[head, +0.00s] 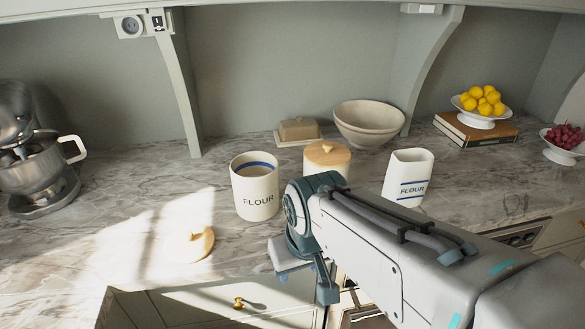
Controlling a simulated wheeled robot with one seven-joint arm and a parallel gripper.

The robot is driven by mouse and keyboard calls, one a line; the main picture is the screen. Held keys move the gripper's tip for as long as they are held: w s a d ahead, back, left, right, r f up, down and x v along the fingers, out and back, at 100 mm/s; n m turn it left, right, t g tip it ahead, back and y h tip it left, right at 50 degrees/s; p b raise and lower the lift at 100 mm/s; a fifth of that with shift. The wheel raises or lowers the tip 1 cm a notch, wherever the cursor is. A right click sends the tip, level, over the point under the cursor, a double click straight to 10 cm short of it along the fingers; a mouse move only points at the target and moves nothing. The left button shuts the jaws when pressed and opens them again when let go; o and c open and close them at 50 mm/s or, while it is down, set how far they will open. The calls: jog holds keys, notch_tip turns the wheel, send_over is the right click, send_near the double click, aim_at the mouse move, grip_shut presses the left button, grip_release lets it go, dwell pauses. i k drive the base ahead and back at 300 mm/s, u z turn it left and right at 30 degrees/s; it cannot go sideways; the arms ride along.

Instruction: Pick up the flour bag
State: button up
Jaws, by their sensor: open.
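The flour bag (408,178) is a white, upright packet with blue bands and the word FLOUR. It stands on the marble counter, right of centre in the head view. A round white canister (255,188), also marked FLOUR, stands to its left with its top open. My gripper (302,284) is open and points down near the counter's front edge, left of the bag and apart from it. Nothing shows between its fingers. My arm partly covers the counter in front of the bag.
A wooden-lidded canister (327,158) stands between the open canister and the bag. A loose wooden lid (191,244) lies at the front left. A bowl (368,124) and a butter dish (299,131) stand behind. A stand mixer (40,165) is far left. Books (478,133) bear a lemon dish.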

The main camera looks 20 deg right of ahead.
aim_at(408, 174)
jog(key=z, duration=3.3)
jog(key=i, duration=1.7)
jog(key=u, duration=3.95)
